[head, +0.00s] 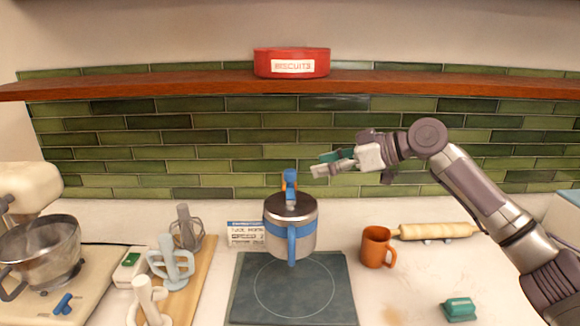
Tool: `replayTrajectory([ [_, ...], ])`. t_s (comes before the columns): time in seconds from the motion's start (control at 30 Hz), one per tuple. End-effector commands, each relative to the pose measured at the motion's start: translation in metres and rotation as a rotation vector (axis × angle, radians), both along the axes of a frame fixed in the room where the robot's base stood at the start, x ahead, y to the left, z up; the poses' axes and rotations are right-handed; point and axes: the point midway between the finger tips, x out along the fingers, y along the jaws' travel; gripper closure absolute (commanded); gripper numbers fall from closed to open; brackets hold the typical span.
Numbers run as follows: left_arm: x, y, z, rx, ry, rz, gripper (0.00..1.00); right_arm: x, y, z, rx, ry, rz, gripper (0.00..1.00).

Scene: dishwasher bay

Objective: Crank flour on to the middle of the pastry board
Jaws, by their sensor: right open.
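A metal flour sifter (279,238) with a blue band stands upright at the back of the dark pastry board (245,306). Its blue handle faces me, and a blue crank knob (290,177) rises at its top. I cannot tell whether its base touches the board. A thin circle is drawn on the board, and no flour shows inside it. My right gripper (322,163) is open and empty, up to the right of the crank knob and apart from it. My left gripper is not in view.
An orange mug (376,248) and a rolling pin (437,231) are right of the board, with a green object (459,309) nearer me. Mixer attachments (170,262) and a mixer bowl (42,247) are left. A red biscuit tin (291,55) sits on the shelf.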

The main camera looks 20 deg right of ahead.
Motion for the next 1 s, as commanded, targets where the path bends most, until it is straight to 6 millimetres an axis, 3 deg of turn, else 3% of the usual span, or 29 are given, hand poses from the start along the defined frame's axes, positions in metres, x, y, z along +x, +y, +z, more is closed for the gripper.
replayTrajectory([
  [0.17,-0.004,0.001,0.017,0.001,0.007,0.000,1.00,0.022,0.030,-0.012,-0.001,0.002,0.003,0.44],
  [0.4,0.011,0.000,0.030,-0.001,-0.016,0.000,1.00,0.043,0.056,-0.027,0.000,0.000,0.000,0.44],
  [0.83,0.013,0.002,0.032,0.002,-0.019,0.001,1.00,0.050,0.064,-0.034,-0.002,0.000,-0.001,0.44],
  [0.87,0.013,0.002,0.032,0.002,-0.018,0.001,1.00,0.050,0.064,-0.034,-0.002,0.000,-0.001,0.45],
  [1.0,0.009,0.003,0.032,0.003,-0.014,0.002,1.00,0.050,0.064,-0.034,-0.002,0.000,-0.001,0.69],
])
